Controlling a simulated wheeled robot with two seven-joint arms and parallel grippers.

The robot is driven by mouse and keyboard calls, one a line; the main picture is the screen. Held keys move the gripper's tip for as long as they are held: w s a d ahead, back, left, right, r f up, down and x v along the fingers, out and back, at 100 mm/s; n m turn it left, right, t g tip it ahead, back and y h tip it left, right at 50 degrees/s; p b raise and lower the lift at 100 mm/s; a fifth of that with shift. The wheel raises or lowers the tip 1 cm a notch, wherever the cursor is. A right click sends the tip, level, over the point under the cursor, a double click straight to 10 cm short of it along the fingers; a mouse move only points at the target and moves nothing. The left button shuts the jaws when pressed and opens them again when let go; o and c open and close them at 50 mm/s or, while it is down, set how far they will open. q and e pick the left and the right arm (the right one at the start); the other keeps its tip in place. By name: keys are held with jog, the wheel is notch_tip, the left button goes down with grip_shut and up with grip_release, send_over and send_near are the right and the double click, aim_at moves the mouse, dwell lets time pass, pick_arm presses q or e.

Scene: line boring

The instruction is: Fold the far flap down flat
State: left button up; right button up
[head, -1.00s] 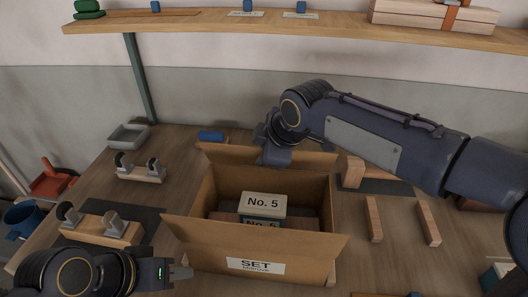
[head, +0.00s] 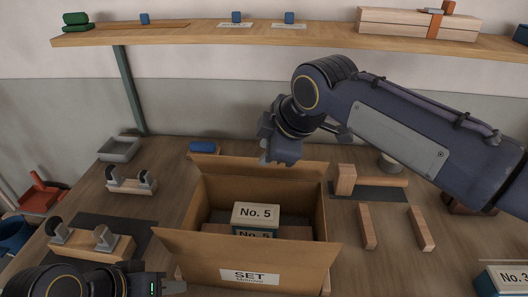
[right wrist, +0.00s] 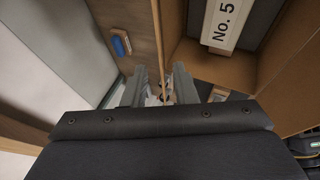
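The open cardboard box (head: 310,215) stands on the workbench with its near side, labelled SET, facing me. Its far flap (head: 225,167) stands out at the back edge, not flat over the opening. It also shows as a brown panel in the right wrist view (right wrist: 173,30). Inside are No. 5 packs (head: 255,213). My right gripper (head: 280,158) is at the far flap, near the middle of its upper edge. In the right wrist view its fingers (right wrist: 160,80) are apart; contact with the flap is unclear. My left gripper (head: 172,286) is low at the left front, partly cut off.
A blue block (head: 203,147) lies behind the box. Wooden fixtures (head: 95,243) stand to the left, and a wooden mallet-like piece (head: 365,180) and loose bars (head: 420,228) lie to the right. A shelf (head: 300,31) runs along the wall above.

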aim_at(269, 170)
jog(key=shift+d, duration=0.1)
jog(key=shift+c, duration=1.2)
jog(key=d+m, duration=0.1)
jog(key=d, duration=0.1)
jog(key=s+d+f+m, duration=0.1)
jog(key=d+m, duration=0.1)
jog(key=d, duration=0.1)
jog(key=s+d+m+p, duration=0.1)
jog(key=d, duration=0.2)
jog(key=shift+s+d+f+g, duration=0.15)
jog(key=shift+d+f+g, duration=0.05)
jog(key=shift+f+g, duration=0.1)
grip_shut()
jog(key=w+f+m+g+y+p, duration=0.35)
jog(key=w+m+g+y, duration=0.45)
jog(key=y, duration=0.4)
jog(key=shift+n, duration=0.3)
jog(key=p+x, duration=0.1)
jog(key=x, duration=0.1)
jog(key=p+x, duration=0.1)
jog(key=x, duration=0.2)
jog(key=w+p+x, duration=0.1)
jog(key=x, duration=0.1)
jog(key=shift+a+r, duration=0.25)
jog(key=shift+a, duration=0.15)
jog(key=shift+a+f, duration=0.15)
jog(key=shift+a, duration=0.4)
